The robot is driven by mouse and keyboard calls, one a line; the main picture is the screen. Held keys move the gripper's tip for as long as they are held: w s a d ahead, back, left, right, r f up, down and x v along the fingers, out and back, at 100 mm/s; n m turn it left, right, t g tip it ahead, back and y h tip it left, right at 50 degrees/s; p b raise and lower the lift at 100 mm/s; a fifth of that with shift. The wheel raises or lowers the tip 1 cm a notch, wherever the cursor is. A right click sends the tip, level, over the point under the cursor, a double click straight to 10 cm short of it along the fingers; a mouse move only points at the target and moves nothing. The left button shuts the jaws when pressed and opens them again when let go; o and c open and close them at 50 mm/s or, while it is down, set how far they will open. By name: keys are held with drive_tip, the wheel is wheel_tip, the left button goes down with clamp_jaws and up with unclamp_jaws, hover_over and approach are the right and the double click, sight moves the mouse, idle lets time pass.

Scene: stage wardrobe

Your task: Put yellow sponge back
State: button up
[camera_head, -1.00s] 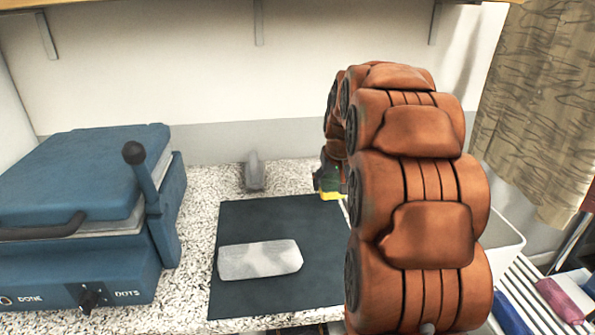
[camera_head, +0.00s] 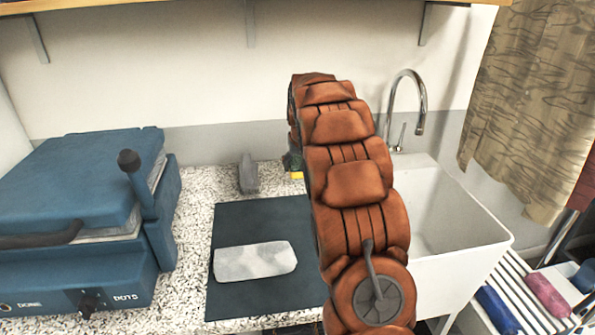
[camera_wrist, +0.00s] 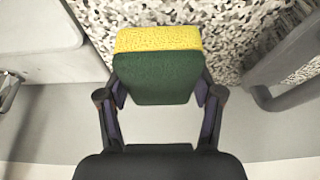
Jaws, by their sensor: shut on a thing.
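The yellow sponge (camera_wrist: 158,38) has a yellow layer and a thick dark green layer. In the wrist view my gripper (camera_wrist: 158,92) is shut on its green part, one finger on each side. The speckled counter (camera_wrist: 225,30) shows behind the sponge; I cannot tell whether they touch. In the head view only a small yellow bit of the sponge (camera_head: 296,175) shows beside my arm, near the counter's back; my arm hides the rest and the gripper's fingers.
A grey upright object (camera_head: 248,174) stands left of the sponge. A dark mat (camera_head: 240,222) bears a pale grey block (camera_head: 254,261). A blue press (camera_head: 80,220) stands left. A white sink (camera_head: 475,243) with a tap (camera_head: 421,115) is right.

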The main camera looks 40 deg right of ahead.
drive_tip(key=shift+w, duration=0.6)
drive_tip(key=shift+f+p, duration=0.45)
drive_tip(key=shift+f, duration=1.35)
drive_tip(key=shift+f, duration=0.15)
drive_tip(key=o, duration=1.1)
drive_tip(key=b+v, duration=0.1)
drive_tip(key=v, duration=1)
drive_tip(key=shift+d+r, duration=0.1)
drive_tip(key=shift+r, duration=0.2)
drive_tip(key=shift+s+r, duration=0.25)
drive_tip(key=shift+r, duration=0.05)
